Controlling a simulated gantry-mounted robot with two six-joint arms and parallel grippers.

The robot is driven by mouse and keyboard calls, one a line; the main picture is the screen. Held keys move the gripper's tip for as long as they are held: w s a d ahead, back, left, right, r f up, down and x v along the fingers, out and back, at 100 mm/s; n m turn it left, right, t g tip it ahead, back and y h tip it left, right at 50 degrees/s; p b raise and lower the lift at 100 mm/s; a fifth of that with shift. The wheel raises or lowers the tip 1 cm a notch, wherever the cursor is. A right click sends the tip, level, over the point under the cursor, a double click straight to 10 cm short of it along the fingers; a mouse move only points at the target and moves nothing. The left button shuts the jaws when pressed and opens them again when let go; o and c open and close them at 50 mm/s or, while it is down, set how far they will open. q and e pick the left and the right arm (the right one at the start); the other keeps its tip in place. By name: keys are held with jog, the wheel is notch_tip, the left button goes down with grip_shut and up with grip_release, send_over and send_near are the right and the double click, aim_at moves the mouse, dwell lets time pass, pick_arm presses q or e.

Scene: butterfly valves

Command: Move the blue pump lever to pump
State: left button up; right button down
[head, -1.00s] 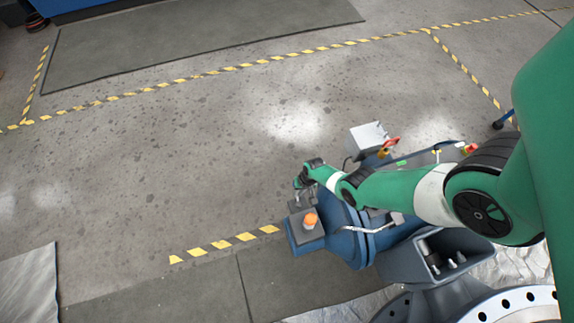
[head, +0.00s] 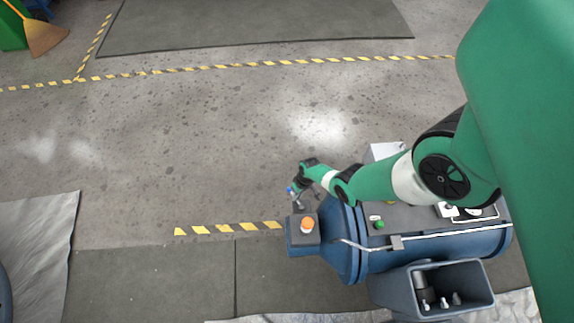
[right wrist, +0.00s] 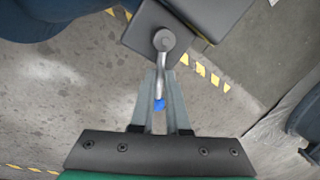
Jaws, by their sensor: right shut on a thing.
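The pump lever is a thin grey rod with a blue tip (right wrist: 158,104). In the right wrist view the rod runs from a round grey pivot (right wrist: 163,40) on a dark box down between my fingers. My right gripper (right wrist: 160,76) is shut on the rod, with the blue tip on the palm side of the fingertips. In the head view the blue tip (head: 291,190) shows small beside my right gripper (head: 296,200), at the left end of the blue pump (head: 430,255). My left gripper is not in view.
A dark box with an orange knob (head: 307,225) sits at the pump's left end. A grey control panel with a green button (head: 379,224) and an open blue-grey bin (head: 432,290) are to its right.

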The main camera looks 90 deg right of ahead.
dwell(0.4)
jog(key=c, duration=0.9)
grip_release()
jog(key=r+p, duration=0.3)
jog(key=s+d+r+p, duration=0.1)
jog(key=r+p, duration=0.6)
jog(key=r, duration=0.1)
jog(key=shift+s+d+r+p, duration=0.2)
jog(key=shift+s+r+p, duration=0.05)
jog(key=shift+s+p, duration=0.1)
jog(key=shift+w, duration=0.1)
